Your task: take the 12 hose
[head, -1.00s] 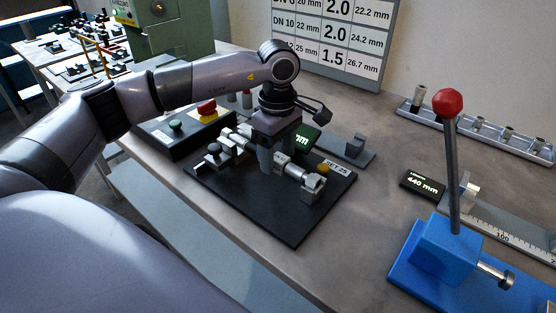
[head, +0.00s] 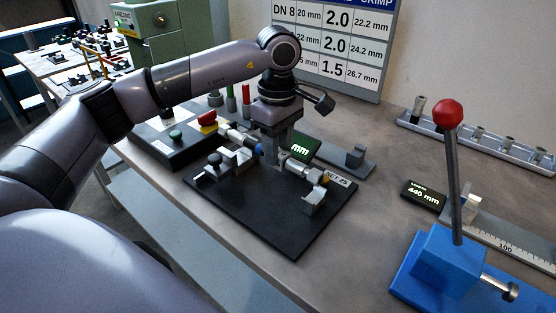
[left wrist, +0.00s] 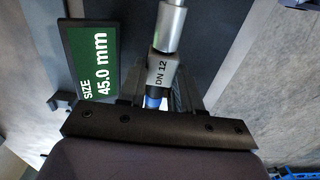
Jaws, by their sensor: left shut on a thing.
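The hose (head: 298,170) is a short bar with silvery ends and a blue band. In the left wrist view the piece between my fingers carries the mark DN 12 (left wrist: 161,70). My left gripper (head: 271,158) is shut on the hose near its middle and holds it just above a black fixture plate (head: 265,222). The hose runs from upper left to lower right, apart from the grey clamp blocks. The fingers hide part of its middle. My right gripper is not in view.
The plate bears a left clamp block (head: 213,167) and a right one (head: 313,203). A green size display (head: 303,148) stands behind. A button box (head: 180,140) is at left, a blue lever press (head: 450,255) at right. Bare table lies between plate and press.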

